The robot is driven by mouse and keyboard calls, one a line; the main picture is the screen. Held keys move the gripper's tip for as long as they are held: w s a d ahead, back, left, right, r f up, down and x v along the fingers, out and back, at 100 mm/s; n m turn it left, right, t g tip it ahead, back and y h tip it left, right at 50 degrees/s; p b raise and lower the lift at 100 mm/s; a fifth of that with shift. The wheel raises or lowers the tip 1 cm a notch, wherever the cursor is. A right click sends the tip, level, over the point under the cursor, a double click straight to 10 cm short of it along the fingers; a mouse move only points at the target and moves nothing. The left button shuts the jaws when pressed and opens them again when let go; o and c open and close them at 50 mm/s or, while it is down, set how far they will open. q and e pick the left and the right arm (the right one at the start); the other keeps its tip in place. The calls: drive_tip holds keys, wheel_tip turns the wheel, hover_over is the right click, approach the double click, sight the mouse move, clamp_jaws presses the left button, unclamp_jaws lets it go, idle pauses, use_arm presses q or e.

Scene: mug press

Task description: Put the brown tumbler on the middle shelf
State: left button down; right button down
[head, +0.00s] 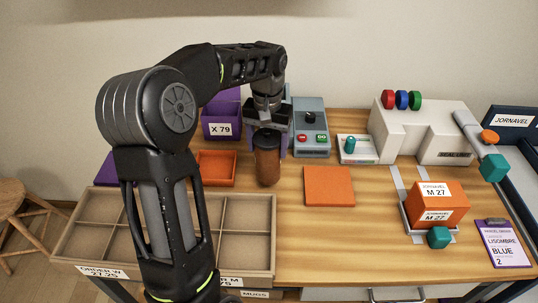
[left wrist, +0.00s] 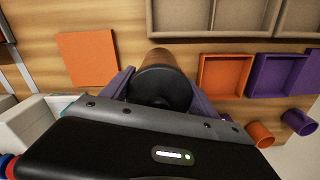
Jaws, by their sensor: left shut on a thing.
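The brown tumbler (head: 267,165) with a dark lid stands upright at the middle of the wooden table in the head view. My left gripper (head: 267,143) reaches down from above, shut around its upper part. In the left wrist view the tumbler (left wrist: 170,58) sits between the two purple fingers of my left gripper (left wrist: 162,92). I cannot tell whether its base touches the table. My right gripper is in neither view. I cannot make out a middle shelf in either view.
An orange mat (head: 329,186) lies right of the tumbler, and an orange tray (head: 215,168) left of it. A divided box (head: 246,199) fills the front left. A grey button box (head: 311,133) and a white machine (head: 398,133) stand behind. An orange block (head: 440,206) sits at right.

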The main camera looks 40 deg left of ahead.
sight(268, 131)
use_arm(q)
drive_tip(key=shift+f, duration=1.85)
drive_tip(key=shift+f, duration=0.2)
drive_tip(key=shift+c, duration=1)
unclamp_jaws()
wheel_tip(268, 131, up, 12)
drive_tip(key=shift+r+p, duration=0.25)
drive_tip(key=shift+p, duration=0.1)
drive_tip(key=shift+f, duration=0.1)
drive_tip(key=shift+c, duration=0.4)
